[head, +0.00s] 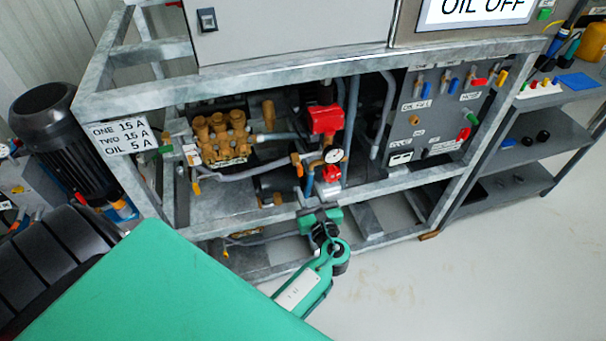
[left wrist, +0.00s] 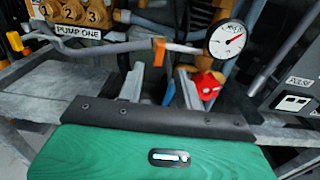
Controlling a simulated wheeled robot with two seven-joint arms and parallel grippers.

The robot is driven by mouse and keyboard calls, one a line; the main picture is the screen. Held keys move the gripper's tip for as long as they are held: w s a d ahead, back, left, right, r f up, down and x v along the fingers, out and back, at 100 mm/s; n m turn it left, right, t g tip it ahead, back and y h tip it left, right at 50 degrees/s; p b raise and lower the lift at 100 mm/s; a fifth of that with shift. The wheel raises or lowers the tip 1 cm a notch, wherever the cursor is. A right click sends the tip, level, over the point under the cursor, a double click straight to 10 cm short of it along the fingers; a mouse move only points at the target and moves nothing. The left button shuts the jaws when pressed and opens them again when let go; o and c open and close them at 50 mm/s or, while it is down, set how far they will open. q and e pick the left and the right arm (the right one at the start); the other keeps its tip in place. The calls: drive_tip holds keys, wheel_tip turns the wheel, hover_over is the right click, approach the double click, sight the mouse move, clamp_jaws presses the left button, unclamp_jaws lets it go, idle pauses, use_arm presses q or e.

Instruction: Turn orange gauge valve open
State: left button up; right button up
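The orange gauge valve (head: 297,162) is a small orange handle on the pipework just left of a round white gauge (head: 333,155). In the left wrist view the orange handle (left wrist: 159,50) stands upright, with the gauge (left wrist: 227,40) to its right. My left gripper (head: 316,203) is below the valve at the front of the frame. In the left wrist view its two grey fingers (left wrist: 160,82) are apart, with the handle beyond the gap. Nothing is held, and the gripper looks clear of the handle. My right gripper is out of view.
A red valve handle (left wrist: 207,84) sits below the gauge, close to the right finger. A red box (head: 326,119) is above it. The brass pump (head: 220,137) is to the left, and a grey panel (head: 432,115) is to the right. Grey metal frame bars (head: 385,188) cross below.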

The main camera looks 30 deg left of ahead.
sight(301, 172)
use_arm(q)
drive_tip(key=x, duration=0.7)
drive_tip(key=shift+w+a, duration=0.25)
clamp_jaws()
